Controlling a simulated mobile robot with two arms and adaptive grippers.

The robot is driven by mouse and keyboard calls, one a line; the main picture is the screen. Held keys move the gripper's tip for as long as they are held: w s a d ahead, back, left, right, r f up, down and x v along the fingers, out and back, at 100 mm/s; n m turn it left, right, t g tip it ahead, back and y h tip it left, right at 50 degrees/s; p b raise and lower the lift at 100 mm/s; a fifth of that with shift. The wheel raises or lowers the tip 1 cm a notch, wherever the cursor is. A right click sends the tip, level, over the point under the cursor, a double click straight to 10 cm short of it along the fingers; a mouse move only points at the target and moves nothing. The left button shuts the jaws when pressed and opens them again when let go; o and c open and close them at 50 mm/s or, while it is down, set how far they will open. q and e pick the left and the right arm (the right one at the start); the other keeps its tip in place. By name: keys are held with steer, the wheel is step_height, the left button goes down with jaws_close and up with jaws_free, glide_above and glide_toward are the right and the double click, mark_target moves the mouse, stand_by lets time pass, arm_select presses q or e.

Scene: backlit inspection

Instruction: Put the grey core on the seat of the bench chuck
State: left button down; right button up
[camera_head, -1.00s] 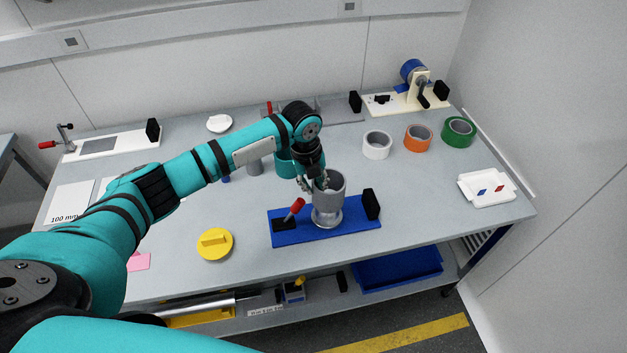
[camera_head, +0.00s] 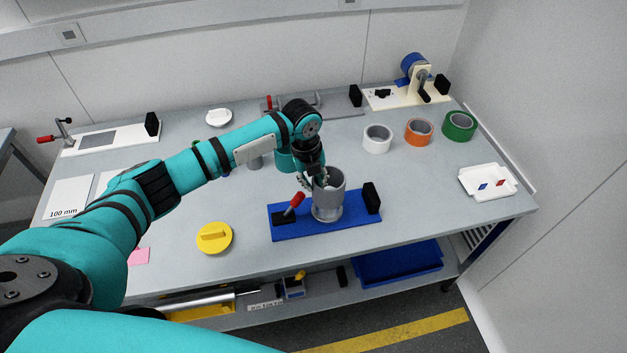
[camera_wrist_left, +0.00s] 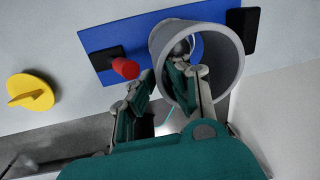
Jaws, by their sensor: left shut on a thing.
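The grey core (camera_head: 332,194) is a hollow grey cylinder, upright at the bench chuck, a blue base plate (camera_head: 358,225) with a red-handled lever (camera_head: 294,203) and a black block (camera_head: 371,198). My left gripper (camera_head: 318,184) is shut on the core's wall, with one finger inside the opening and one outside. The left wrist view shows the same grip (camera_wrist_left: 165,85) and the core's open end (camera_wrist_left: 200,50). The core's lower end is over a round grey seat (camera_head: 327,216), mostly hidden by the core; I cannot tell whether they touch fully. My right gripper is not in view.
A yellow lid (camera_head: 214,238) lies left of the chuck. White (camera_head: 377,139), orange (camera_head: 418,132) and green (camera_head: 459,126) tape rolls stand behind right. A white tray (camera_head: 487,182) is at the right edge. Bare tabletop lies between them.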

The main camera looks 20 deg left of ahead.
mark_target(313, 193)
arm_select(q)
steer(key=shift+f+b, duration=0.6)
steer(key=shift+f, duration=0.65)
steer(key=shift+f+b, duration=0.6)
steer(key=shift+f, duration=0.55)
steer(key=shift+s, duration=0.1)
steer(key=shift+r+p, duration=0.1)
steer(key=shift+p, duration=0.25)
steer(key=shift+a, duration=0.1)
steer(key=shift+s+a+r+p, duration=0.1)
steer(key=shift+a+p, duration=0.15)
steer(key=shift+p, duration=0.4)
stand_by(0.7)
